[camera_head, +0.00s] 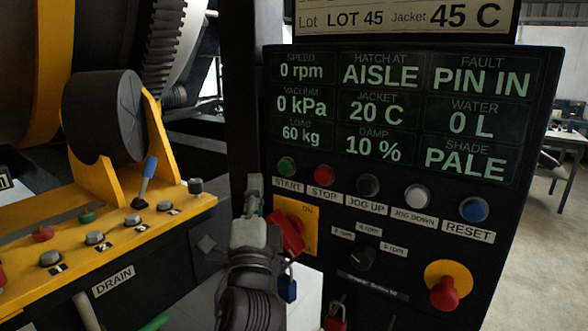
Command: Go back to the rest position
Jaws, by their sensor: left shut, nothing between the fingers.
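My left gripper (254,186) is in the lower middle of the head view, its grey fingers shut together and pointing up, with nothing between them. It is in front of the left edge of the black control panel (330,215), just left of a red switch handle (288,233) on a yellow plate (312,243) marked ON. It overlaps the plate's left side in the picture; I cannot tell whether it touches. My right gripper is not in view.
A blue padlock (288,288) hangs below the red handle, and a red padlock (336,318) hangs lower. A red emergency knob (444,293) sticks out at lower right. A yellow ledge (120,245) with a blue-tipped lever (149,172) is at left. Open floor (545,235) shows at right.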

